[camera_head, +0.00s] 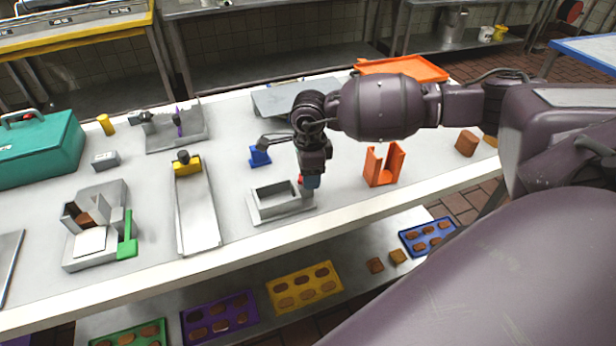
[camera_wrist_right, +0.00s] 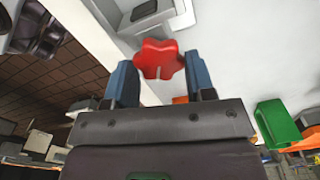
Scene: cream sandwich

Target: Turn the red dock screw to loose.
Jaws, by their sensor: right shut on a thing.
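The red dock screw (camera_wrist_right: 159,59) is a lobed red knob in the right wrist view, between the two blue fingers of my right gripper (camera_wrist_right: 160,82). The gripper is shut on it. In the head view only a bit of red (camera_head: 301,179) shows beside my right gripper (camera_head: 310,182), which points down at the right end of the grey dock (camera_head: 262,217). The dock is a grey frame with a rectangular opening, on the white table. The screw's turn position cannot be told. My left gripper is not in view.
An orange holder (camera_head: 376,168) stands just right of my right gripper. A small blue block (camera_head: 259,156) is behind the dock, and a grey chute with a yellow part (camera_head: 188,165) is to its left. The table's front edge (camera_head: 170,279) is close to the dock.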

